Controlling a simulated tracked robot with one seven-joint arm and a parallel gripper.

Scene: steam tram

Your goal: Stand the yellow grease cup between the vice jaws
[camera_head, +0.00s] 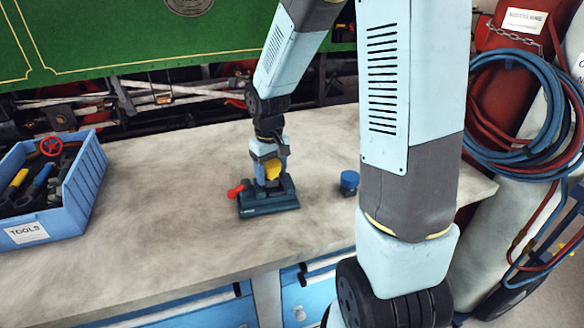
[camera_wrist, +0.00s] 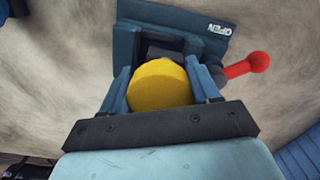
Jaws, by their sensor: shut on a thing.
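The yellow grease cup (camera_wrist: 158,86) is between the two fingers of my gripper (camera_wrist: 163,84) in the wrist view. My gripper is shut on it. In the head view the yellow cup (camera_head: 272,169) shows below my gripper (camera_head: 270,165), right at the dark blue vice (camera_head: 268,205). The vice has a red-knobbed handle, and in the wrist view the vice (camera_wrist: 190,22) has a label reading OPEN. Its jaws are partly hidden by the cup and my fingers. I cannot tell how deep the cup is between the jaws or whether it touches the vice bed.
A blue cup (camera_head: 349,182) stands on the bench (camera_head: 165,215) right of the vice. A blue tool box (camera_head: 78,205) with tools is at the left. Coiled hoses (camera_head: 480,120) hang at the right. The bench between box and vice is clear.

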